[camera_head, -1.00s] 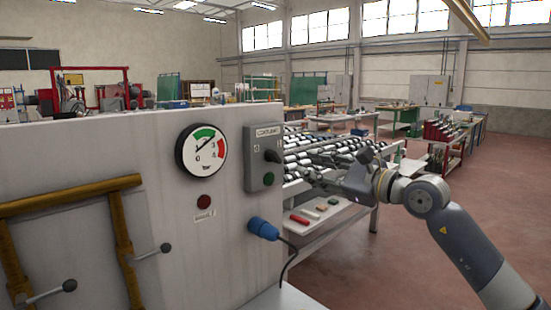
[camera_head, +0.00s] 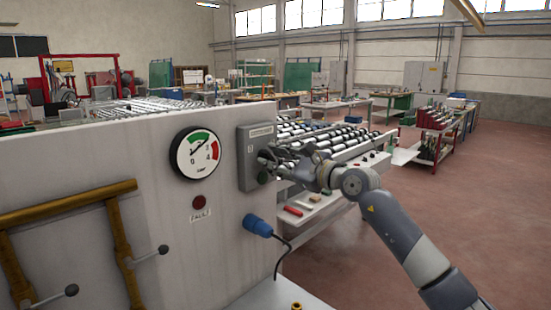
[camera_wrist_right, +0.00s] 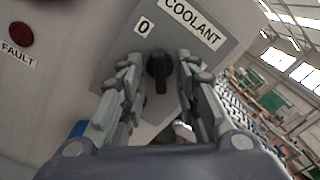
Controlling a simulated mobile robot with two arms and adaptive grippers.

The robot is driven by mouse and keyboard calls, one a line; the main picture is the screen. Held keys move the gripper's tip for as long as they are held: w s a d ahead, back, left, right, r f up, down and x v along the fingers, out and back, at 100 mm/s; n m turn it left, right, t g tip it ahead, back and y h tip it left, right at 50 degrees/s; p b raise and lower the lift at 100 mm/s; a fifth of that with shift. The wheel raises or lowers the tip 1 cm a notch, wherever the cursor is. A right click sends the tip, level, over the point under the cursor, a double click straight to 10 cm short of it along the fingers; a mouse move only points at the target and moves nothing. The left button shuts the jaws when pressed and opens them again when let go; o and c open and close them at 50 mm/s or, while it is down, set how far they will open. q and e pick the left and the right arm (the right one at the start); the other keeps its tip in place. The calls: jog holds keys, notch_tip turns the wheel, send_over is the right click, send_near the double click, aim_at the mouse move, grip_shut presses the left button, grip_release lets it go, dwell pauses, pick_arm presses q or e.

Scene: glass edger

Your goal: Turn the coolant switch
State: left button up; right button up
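The coolant switch is a black rotary knob (camera_wrist_right: 159,72) on a grey plate (camera_wrist_right: 110,60) labelled COOLANT, with a "0" mark beside it. In the head view the plate (camera_head: 245,172) is on the right end of the white machine panel, and my gripper partly hides the knob. My right gripper (camera_head: 268,160) is at the plate, in front of the knob. In the right wrist view its two fingers (camera_wrist_right: 158,88) are apart, one on each side of the knob; I cannot tell whether they touch it. My left gripper is not in view.
A pressure gauge (camera_head: 196,153), a red FAULT lamp (camera_head: 199,202) and a blue plug (camera_head: 256,225) with a black cable are on the panel near the plate. Yellow-brown pipes (camera_head: 70,203) with levers are at left. A roller table (camera_head: 340,150) stands behind my right arm. Open floor lies at right.

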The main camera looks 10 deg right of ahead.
jog(key=shift+c, duration=0.6)
grip_shut()
